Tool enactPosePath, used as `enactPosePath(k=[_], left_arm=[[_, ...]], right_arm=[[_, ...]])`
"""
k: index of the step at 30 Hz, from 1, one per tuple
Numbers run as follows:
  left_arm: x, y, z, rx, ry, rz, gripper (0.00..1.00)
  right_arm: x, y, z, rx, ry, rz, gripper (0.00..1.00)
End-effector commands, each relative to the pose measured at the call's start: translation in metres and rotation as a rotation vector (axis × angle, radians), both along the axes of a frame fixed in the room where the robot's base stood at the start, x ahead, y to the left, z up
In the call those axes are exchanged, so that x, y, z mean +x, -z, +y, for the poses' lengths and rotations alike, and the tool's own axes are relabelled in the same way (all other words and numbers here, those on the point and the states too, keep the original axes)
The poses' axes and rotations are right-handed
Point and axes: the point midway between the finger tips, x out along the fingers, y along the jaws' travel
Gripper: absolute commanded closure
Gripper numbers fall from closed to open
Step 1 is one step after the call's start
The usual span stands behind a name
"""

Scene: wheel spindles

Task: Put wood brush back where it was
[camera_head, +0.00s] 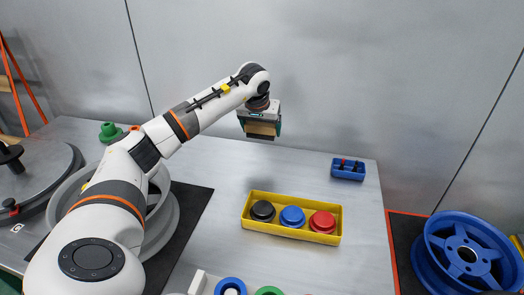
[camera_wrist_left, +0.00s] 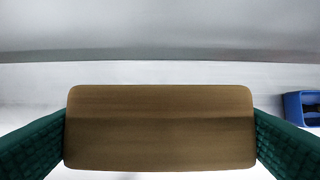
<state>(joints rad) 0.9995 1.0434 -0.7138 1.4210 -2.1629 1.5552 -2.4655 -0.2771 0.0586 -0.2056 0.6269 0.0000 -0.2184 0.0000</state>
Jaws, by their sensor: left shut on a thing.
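My left gripper (camera_head: 261,127) is at the end of the arm that comes in from the left in the head view. It points down above the back of the table. Its jaws are shut on the wood brush (camera_wrist_left: 160,127), a brown wooden block with rounded corners. In the left wrist view the green finger pads press on both ends of the brush. In the head view the brush (camera_head: 261,129) hangs between the fingers, with a dark lower edge. It appears to be held above the tabletop. My right gripper is not in view.
A yellow tray (camera_head: 247,222) with black, blue and red round parts stands mid-table. A small blue bin (camera_head: 348,175) is at the back right and shows in the left wrist view (camera_wrist_left: 302,108). A green part (camera_head: 110,132) stands back left. A blue wheel (camera_head: 468,254) is at right.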

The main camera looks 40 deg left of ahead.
Motion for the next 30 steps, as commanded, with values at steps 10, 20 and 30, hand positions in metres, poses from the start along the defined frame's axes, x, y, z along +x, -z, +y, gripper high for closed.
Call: enactPosePath(k=[10, 20, 30], left_arm=[[-0.001, 0.057, -0.001, -0.002, 0.001, 0.004, 0.35], [-0.001, 0.093, -0.001, -0.003, 0.0, 0.003, 0.35], [0.0, 0.099, -0.001, 0.0, 0.001, 0.001, 0.35]], right_arm=[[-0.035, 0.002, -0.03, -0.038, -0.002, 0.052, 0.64], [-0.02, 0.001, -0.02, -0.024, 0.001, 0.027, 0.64], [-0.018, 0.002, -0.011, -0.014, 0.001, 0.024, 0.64]])
